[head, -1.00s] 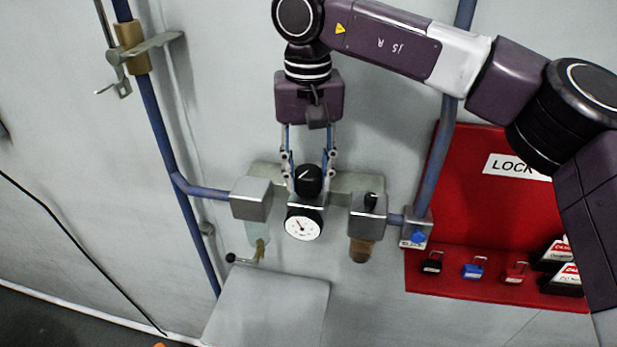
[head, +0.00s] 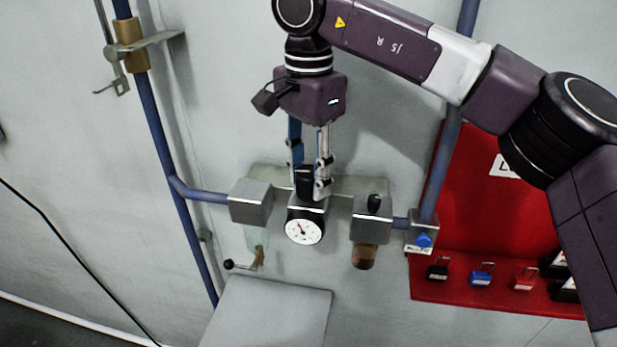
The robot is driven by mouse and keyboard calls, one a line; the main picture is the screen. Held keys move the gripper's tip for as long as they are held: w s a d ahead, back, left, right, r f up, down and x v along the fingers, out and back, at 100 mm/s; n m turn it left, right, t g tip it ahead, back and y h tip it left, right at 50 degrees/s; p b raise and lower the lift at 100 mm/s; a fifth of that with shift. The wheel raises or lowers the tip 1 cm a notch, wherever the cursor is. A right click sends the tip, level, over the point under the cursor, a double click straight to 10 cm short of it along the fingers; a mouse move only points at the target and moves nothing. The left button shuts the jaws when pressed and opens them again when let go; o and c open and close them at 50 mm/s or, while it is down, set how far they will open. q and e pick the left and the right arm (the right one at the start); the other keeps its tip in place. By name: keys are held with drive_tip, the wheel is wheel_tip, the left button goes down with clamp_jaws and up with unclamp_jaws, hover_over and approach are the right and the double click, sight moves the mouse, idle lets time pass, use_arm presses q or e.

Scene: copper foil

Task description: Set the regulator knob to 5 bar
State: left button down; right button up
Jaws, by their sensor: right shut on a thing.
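The black regulator knob (head: 304,181) sits on top of the regulator body in the middle of the view. My right gripper (head: 311,186) comes down from above and is shut on the knob, with its fingers on either side hiding part of it. The round white pressure gauge (head: 304,231) is just below, on the front of the regulator. Its needle points to the upper left; the numbers are too small to read. My left gripper is not in view.
A metal block (head: 251,203) is left of the regulator, with a small black-tipped lever (head: 240,265) below. Another block (head: 371,217) with a dark knob is on the right. A blue pipe (head: 160,140) runs at left. A red lockout board (head: 495,215) with padlocks is at right.

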drive_tip(key=m+b, duration=0.1)
drive_tip(key=m, duration=0.4)
drive_tip(key=shift+f+m, duration=0.1)
drive_tip(key=shift+m, duration=0.2)
drive_tip(key=m+b, duration=0.1)
drive_tip(key=m, duration=0.3)
drive_tip(key=shift+m, duration=0.3)
drive_tip(key=m+b, duration=0.1)
drive_tip(key=m, duration=0.3)
drive_tip(key=shift+m+b, duration=0.65)
drive_tip(key=shift+m, duration=1.85)
drive_tip(key=shift+f, duration=0.1)
drive_tip(key=o, duration=1.2)
drive_tip(key=shift+d, duration=0.1)
drive_tip(key=shift+c, duration=0.2)
